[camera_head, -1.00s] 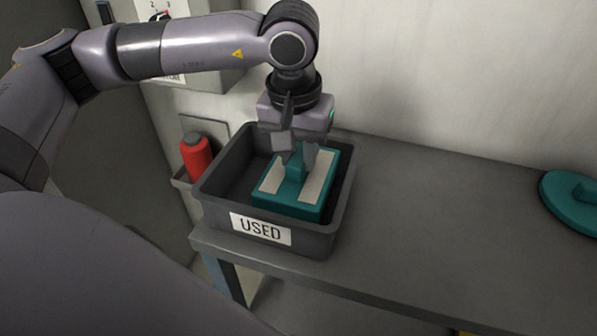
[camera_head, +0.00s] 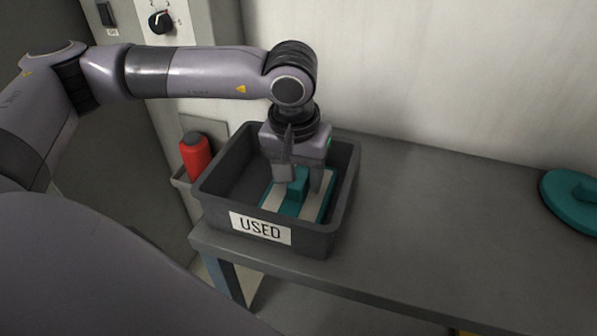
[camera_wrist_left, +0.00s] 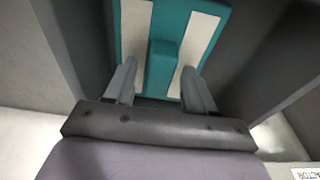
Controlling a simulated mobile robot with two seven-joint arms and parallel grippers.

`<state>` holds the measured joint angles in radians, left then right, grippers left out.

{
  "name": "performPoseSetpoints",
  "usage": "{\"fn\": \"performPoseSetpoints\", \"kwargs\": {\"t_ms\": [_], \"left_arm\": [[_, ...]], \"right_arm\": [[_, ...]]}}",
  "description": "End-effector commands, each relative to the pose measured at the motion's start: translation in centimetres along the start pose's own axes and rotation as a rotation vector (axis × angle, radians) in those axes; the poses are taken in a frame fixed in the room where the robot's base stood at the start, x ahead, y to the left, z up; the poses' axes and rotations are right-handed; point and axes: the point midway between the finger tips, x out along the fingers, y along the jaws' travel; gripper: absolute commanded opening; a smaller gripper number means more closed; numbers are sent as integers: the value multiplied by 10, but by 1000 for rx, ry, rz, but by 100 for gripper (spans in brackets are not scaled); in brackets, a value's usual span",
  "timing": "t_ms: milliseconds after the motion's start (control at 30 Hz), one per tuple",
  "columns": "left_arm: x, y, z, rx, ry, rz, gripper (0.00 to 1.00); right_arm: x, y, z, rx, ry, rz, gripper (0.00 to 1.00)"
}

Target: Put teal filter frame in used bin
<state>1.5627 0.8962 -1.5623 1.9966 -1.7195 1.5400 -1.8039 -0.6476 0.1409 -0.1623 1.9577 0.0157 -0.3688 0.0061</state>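The teal filter frame (camera_head: 299,184), with two pale strips and a raised teal handle, sits low inside the grey bin (camera_head: 312,242) labelled USED. My left gripper (camera_head: 300,184) reaches down into the bin from above. Its fingers stand apart on either side of the handle. In the left wrist view the frame (camera_wrist_left: 162,70) lies between and beyond the open fingers (camera_wrist_left: 160,85), with gaps beside the handle. The frame's far part is hidden by the gripper. My right gripper is not in view.
The bin stands at the left end of a grey table (camera_head: 430,220). A round teal object (camera_head: 572,200) lies at the far right. A red bottle (camera_head: 195,157) stands in a holder left of the bin. A wall is behind; the table's middle is clear.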

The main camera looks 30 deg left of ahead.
Motion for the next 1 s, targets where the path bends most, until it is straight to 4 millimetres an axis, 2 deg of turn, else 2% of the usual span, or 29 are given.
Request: {"fn": "performPoseSetpoints", "kwargs": {"t_ms": [267, 700, 833, 1000], "left_arm": [[-8, 0, -1, 0, 2, 1, 55], [-96, 0, -1, 0, 3, 1, 55], [-113, 1, -1, -1, 2, 2, 55], [-122, 0, 0, -1, 0, 0, 55]], "right_arm": [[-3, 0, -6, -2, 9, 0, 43], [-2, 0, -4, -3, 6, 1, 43], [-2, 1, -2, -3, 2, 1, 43], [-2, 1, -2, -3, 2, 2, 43]]}}
